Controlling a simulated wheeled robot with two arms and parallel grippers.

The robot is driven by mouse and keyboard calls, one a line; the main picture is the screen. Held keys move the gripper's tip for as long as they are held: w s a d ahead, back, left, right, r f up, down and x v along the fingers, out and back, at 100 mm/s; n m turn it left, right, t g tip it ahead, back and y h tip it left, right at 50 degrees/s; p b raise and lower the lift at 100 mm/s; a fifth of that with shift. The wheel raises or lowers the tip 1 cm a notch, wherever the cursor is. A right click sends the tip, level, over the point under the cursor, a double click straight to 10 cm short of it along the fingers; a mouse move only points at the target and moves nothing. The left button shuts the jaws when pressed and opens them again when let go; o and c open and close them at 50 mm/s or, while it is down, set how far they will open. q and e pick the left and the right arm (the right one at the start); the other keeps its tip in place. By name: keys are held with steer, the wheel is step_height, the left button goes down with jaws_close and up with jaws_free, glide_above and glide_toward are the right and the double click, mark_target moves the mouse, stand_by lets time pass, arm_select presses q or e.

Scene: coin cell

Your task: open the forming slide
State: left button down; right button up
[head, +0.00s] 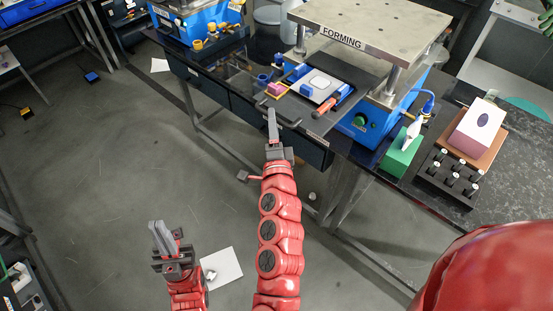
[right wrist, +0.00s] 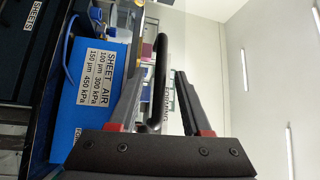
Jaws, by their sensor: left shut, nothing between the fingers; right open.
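The forming station (head: 341,37) has a metal top plate on posts above a blue base. Its dark slide (head: 350,68) lies below that plate and carries a blue-and-white fixture (head: 320,86). My right gripper (head: 272,116) is at the front edge of the slide. In the right wrist view a black bar handle (right wrist: 160,75) stands between the two open fingers (right wrist: 158,100). I cannot tell whether either finger touches it. My left gripper (head: 162,238) is shut and empty, low over the floor at the left, away from the station.
A green block (head: 400,152) and a rack of dark pegs (head: 456,178) stand on the bench at right. Another blue station (head: 197,22) is at the back left. Floor in front is mostly clear.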

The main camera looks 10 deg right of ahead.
steer(key=s+a+f, duration=0.1)
steer(key=s+f, duration=0.1)
steer(key=s, duration=1.2)
steer(key=shift+s+a, duration=0.35)
steer(key=shift+s, duration=0.05)
